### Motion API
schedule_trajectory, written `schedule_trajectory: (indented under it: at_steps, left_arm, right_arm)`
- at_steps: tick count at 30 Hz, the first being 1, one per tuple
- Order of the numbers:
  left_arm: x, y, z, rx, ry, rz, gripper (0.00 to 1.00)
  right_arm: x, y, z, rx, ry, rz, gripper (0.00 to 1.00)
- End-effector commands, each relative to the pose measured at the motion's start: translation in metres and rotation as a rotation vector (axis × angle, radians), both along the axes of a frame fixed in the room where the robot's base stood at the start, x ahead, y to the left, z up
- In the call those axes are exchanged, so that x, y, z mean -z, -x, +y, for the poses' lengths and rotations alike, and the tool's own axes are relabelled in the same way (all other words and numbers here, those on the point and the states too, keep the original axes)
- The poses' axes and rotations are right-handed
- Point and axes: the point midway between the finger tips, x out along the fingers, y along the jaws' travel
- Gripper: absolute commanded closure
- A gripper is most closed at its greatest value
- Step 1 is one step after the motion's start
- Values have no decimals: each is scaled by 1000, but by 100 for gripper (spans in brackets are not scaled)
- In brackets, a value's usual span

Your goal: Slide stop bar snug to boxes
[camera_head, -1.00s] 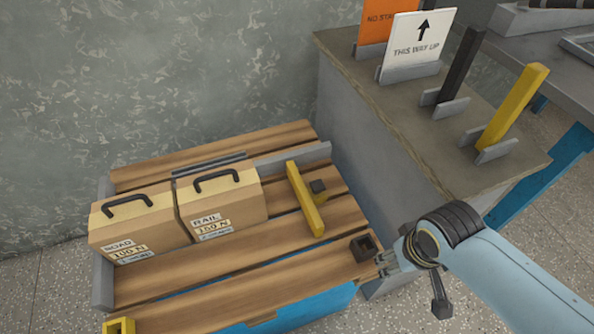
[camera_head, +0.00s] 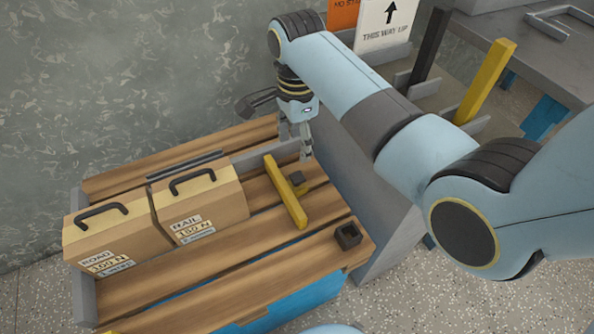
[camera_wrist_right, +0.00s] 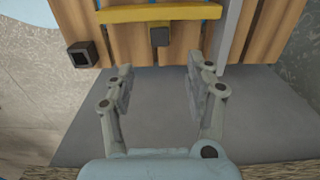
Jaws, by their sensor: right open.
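The yellow stop bar (camera_head: 286,192) lies across the slatted wooden deck, to the right of the boxes, with a bare gap between. A small dark block (camera_head: 297,178) sits at its right side; the bar (camera_wrist_right: 160,13) and block (camera_wrist_right: 159,36) also show in the right wrist view. The ROAD box (camera_head: 108,231) and RAIL box (camera_head: 200,203) stand side by side at the left, black handles up. My right gripper (camera_head: 303,145) is near the deck's back right end; in the wrist view its open, empty fingers (camera_wrist_right: 160,78) point toward the block, apart from it. My left gripper is not seen.
A grey rail (camera_head: 273,153) runs along the deck's back, and a grey end plate (camera_head: 83,300) stands at its left. A dark square socket (camera_head: 348,235) sits at the front right corner. A grey stand holding signs, including a white sign (camera_head: 388,22), and a yellow post (camera_head: 486,82) is at right.

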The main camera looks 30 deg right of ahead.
Motion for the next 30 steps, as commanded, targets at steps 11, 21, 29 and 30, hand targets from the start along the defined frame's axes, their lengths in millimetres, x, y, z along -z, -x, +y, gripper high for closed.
schedule_trajectory:
  at_steps: [11,21,29,30]
  left_arm:
    - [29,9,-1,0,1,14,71]
    - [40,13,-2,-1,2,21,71]
    - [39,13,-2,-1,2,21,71]
    - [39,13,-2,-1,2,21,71]
  right_arm:
    - [73,2,0,-1,0,4,46]
    - [105,1,0,-2,0,0,46]
    - [104,1,0,-2,0,-1,47]
    - [104,1,0,-2,0,-1,53]
